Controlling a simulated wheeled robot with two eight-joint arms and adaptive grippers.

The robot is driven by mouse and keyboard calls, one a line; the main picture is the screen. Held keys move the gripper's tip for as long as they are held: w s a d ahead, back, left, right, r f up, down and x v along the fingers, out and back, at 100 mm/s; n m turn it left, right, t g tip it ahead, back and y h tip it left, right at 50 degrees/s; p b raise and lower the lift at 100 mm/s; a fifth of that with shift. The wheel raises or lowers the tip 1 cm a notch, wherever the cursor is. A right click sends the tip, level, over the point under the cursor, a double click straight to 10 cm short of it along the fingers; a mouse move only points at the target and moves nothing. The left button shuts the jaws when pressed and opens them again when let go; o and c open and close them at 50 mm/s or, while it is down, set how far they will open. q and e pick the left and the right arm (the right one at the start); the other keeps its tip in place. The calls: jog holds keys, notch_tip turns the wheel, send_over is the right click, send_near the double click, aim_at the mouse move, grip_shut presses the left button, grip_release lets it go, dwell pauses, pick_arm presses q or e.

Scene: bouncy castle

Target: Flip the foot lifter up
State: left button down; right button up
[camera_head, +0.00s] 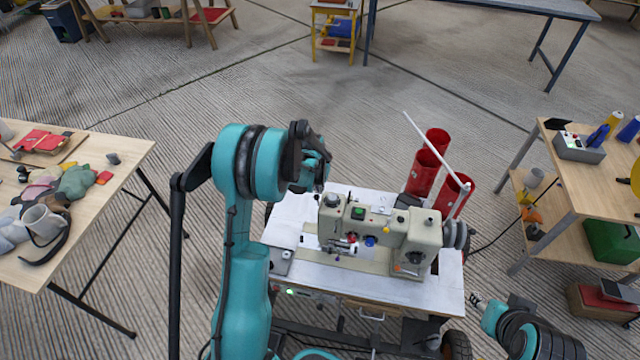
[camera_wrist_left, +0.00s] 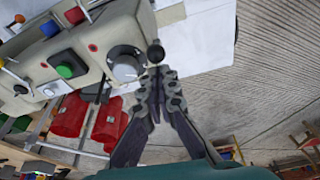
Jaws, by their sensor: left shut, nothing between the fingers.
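The cream sewing machine (camera_head: 405,235) stands on a white table (camera_head: 440,300) in front of me. My left gripper (camera_head: 322,182) hangs over the machine's left end, partly hidden by its own wrist. In the left wrist view the shut, empty gripper (camera_wrist_left: 155,80) has its fingertips just by a small black ball knob (camera_wrist_left: 155,52) beside the machine's grey dial (camera_wrist_left: 125,66). I cannot tell if they touch, or whether this knob is the foot lifter. My right gripper (camera_head: 476,301) is at the lower right, away from the machine, too small to read.
Red cylinders (camera_head: 423,172) and a thin white rod (camera_head: 432,148) rise behind the machine's right end. A cluttered wooden table (camera_head: 120,155) stands at the left, another workbench (camera_head: 600,185) at the right.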

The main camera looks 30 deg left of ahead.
pick_arm(q)
jog(key=shift+s+d+f, duration=0.2)
jog(key=shift+s, duration=0.6)
jog(key=w+v, duration=0.1)
jog(key=v, duration=1.1)
jog(key=shift+r, duration=0.25)
